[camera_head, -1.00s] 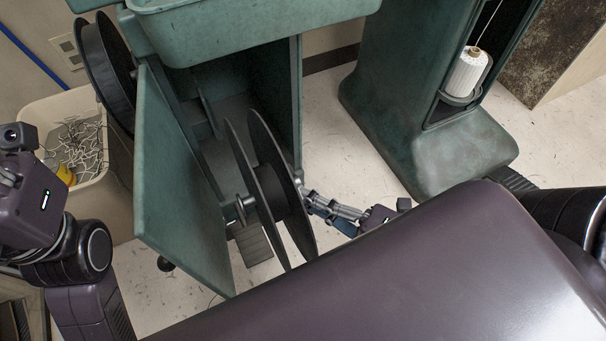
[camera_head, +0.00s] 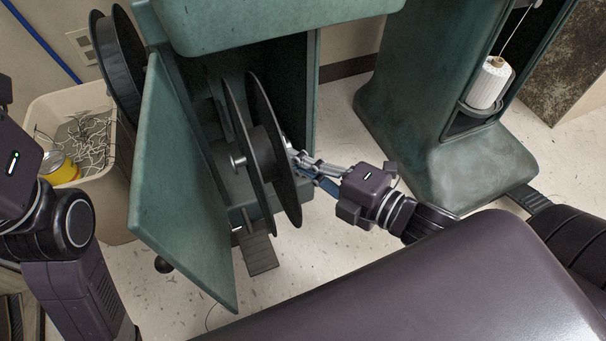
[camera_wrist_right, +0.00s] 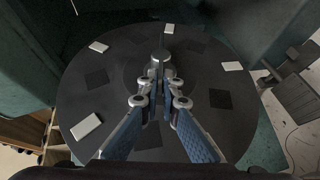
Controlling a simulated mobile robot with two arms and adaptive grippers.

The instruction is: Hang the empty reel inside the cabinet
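The empty reel (camera_head: 285,185) is black, with two wide flanges and a bare hub between them. It is upright in the open front of the green cabinet (camera_head: 311,90), partly inside. A silver axle end (camera_head: 238,160) sticks out of its left side. My right gripper (camera_head: 292,157) is at the reel's right side; in the right wrist view its fingers (camera_wrist_right: 160,80) close together on the axle stub at the disc's centre. I cannot tell whether the axle touches a support in the cabinet. My left arm shows at the left edge, its fingers out of frame.
The cabinet's green door (camera_head: 180,190) stands open left of the reel. Another black reel (camera_head: 118,65) is outside the cabinet, above a bin (camera_head: 50,105) of scraps. A green pedestal (camera_head: 420,120) with a white thread cone (camera_head: 489,82) stands right. A pedal (camera_head: 258,253) lies below.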

